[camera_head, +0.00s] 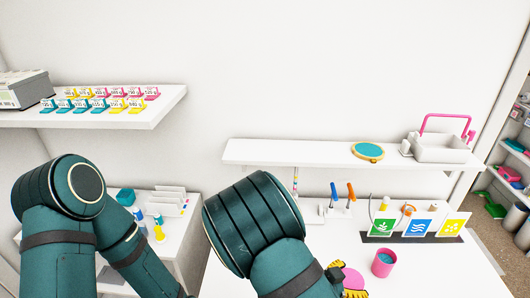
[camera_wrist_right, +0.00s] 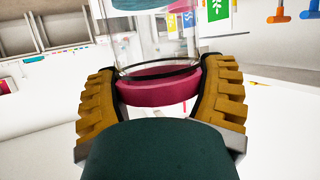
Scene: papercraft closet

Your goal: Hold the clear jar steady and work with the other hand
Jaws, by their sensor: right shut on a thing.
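The clear jar (camera_wrist_right: 155,45) shows in the right wrist view. It has see-through walls, a dark ring and a crimson end piece (camera_wrist_right: 158,90), with something teal at the far end. My right gripper (camera_wrist_right: 160,75) is shut with its yellow ribbed fingers on both sides of the crimson part. In the head view, a pink round top (camera_head: 352,278) shows beside the yellow fingers of the right gripper (camera_head: 347,283); the jar's walls are hidden there. My left arm comes in from the left, but its gripper is outside the frame.
A pink cup (camera_head: 384,264) with teal inside stands just right of the right gripper. Behind it are picture cards (camera_head: 417,226) and a tool stand (camera_head: 334,212). A shelf (camera_head: 300,155) overhangs the back. The white table (camera_head: 440,275) is clear at the front right.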

